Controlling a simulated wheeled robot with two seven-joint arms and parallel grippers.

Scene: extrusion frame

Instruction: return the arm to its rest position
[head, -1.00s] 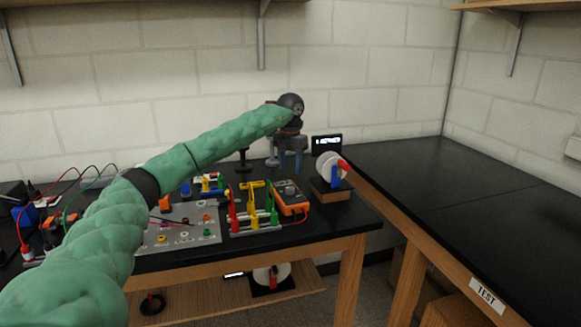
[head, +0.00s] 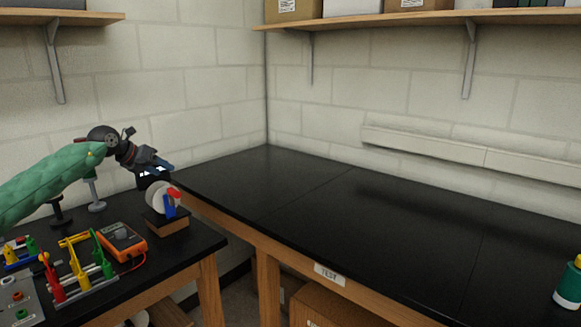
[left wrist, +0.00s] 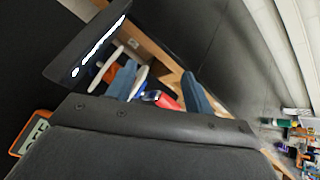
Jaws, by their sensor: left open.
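My left arm, in a green sleeve, comes in from the left in the head view. Its gripper (head: 158,170) is raised above the back right corner of the left bench and tilts toward the right. Its blue fingers are apart with nothing held between them; they also show in the left wrist view (left wrist: 158,86). My right gripper is out of view.
The left bench holds an orange multimeter (head: 122,242) and a rack of coloured test leads (head: 80,268). The long black bench (head: 330,205) at right is mostly clear, with a green bottle (head: 568,285) at its right edge. A shelf (head: 420,18) hangs above.

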